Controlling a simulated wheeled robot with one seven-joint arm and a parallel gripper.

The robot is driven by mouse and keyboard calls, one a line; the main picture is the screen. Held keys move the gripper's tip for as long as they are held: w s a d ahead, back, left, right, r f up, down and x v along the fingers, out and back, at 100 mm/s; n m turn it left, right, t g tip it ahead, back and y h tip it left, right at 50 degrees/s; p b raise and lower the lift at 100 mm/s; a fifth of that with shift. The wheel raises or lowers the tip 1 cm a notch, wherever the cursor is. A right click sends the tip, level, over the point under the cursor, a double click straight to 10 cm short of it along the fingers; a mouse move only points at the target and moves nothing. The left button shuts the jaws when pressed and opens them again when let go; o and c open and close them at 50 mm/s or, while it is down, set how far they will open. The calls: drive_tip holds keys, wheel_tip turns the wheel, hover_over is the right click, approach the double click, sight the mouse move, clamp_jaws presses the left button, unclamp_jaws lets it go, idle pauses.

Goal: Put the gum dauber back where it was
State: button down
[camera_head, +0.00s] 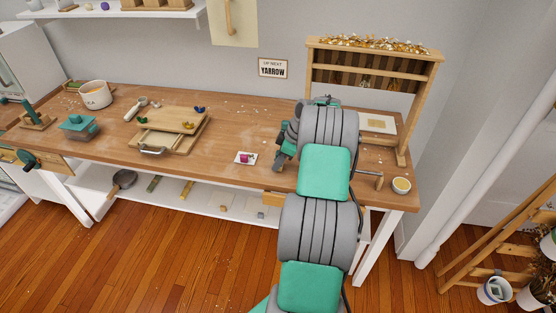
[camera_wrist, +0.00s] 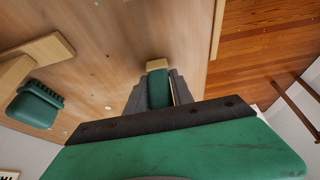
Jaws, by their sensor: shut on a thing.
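My gripper (camera_wrist: 160,95) is shut on the gum dauber (camera_wrist: 157,66) in the wrist view. What shows of the dauber is a pale wooden end beyond my fingertips and a dark green part between the grey fingers. The rest of it is hidden by my fingers. The wooden bench top lies below it; whether the dauber touches the wood I cannot tell. In the head view my gripper (camera_head: 283,158) is over the right half of the bench, near the front edge, and the dauber is not clear there.
A green toothed thing (camera_wrist: 38,105) and a wooden piece (camera_wrist: 32,60) lie left of my gripper in the wrist view.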

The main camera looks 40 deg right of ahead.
drive_tip(key=shift+f, duration=0.2)
drive_tip(key=c, duration=1.1)
unclamp_jaws()
drive_tip(key=shift+r, duration=0.1)
drive_tip(key=v, duration=1.2)
drive_tip(key=w+a+r+m+h, duration=0.15)
drive_tip(key=a+r, duration=0.35)
drive_tip(key=a, duration=0.8)
drive_tip(key=a+r+m, duration=0.2)
drive_tip(key=a+r, duration=0.2)
drive_tip(key=a, duration=0.9)
drive_tip(key=s+a+f+m, duration=0.1)
drive_tip(key=s+a+m, duration=0.1)
drive_tip(key=s+a, duration=0.4)
drive_tip(key=s+a+f+m+h, duration=0.1)
drive_tip(key=s+a+f+m, duration=0.1)
drive_tip(key=s+a, duration=0.4)
drive_tip(key=s, duration=0.4)
drive_tip(key=shift+a+f+b, duration=0.3)
drive_tip(key=shift+a, duration=0.05)
